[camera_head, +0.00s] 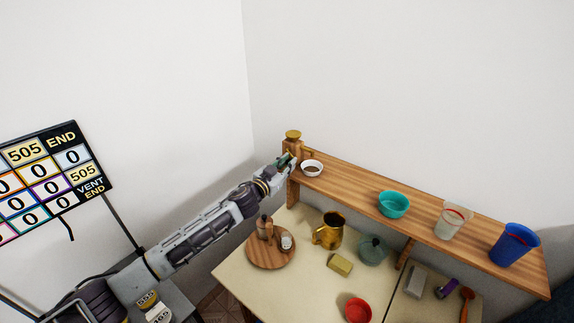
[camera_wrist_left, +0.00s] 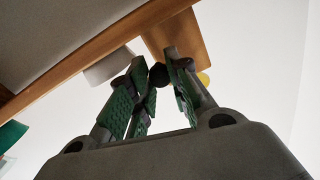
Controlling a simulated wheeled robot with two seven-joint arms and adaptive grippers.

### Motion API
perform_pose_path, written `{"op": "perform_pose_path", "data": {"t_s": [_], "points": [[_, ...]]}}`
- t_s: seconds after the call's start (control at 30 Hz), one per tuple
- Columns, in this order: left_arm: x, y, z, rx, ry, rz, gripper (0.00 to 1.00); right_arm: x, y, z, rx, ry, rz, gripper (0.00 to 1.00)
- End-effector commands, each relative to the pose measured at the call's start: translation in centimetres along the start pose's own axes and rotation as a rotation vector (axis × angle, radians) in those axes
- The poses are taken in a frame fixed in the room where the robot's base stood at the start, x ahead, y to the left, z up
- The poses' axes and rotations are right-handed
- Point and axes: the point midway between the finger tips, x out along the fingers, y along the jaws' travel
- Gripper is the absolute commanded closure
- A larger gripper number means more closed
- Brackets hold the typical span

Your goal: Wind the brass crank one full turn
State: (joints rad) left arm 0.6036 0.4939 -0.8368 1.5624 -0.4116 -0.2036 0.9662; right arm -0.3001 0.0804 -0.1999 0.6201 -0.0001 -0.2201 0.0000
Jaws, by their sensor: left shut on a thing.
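A wooden grinder body (camera_head: 293,145) with a brass top (camera_head: 293,134) stands at the left end of the raised wooden shelf. My left gripper (camera_head: 289,160) reaches up to its front side. In the left wrist view, the gripper fingers (camera_wrist_left: 156,62) close around a dark round knob (camera_wrist_left: 159,76), in front of the wooden body (camera_wrist_left: 176,38). A bit of the brass top (camera_wrist_left: 204,78) shows beyond the right finger. The crank's arm is hidden behind the fingers and cannot be made out. My right gripper is in neither view.
A white bowl (camera_head: 312,168) of dark contents sits close right of the gripper. The shelf (camera_head: 350,182) also holds a teal bowl (camera_head: 394,204), a pale cup (camera_head: 453,222) and a blue cup (camera_head: 513,245). A brass pitcher (camera_head: 329,231) and a round wooden board (camera_head: 268,262) are below.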

Motion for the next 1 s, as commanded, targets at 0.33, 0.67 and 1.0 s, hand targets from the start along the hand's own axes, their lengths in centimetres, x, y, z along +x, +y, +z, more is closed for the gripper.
{"op": "perform_pose_path", "data": {"t_s": [0.33,0.67,1.0], "points": [[0.01,-0.34,0.71,0.152,0.009,-0.003,1.0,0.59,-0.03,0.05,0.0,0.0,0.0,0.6],[0.04,-0.71,1.12,0.297,0.019,-0.005,1.0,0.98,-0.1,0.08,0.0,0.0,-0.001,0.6],[0.05,-0.77,1.11,0.32,0.02,-0.005,1.0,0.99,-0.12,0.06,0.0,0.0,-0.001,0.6]]}}
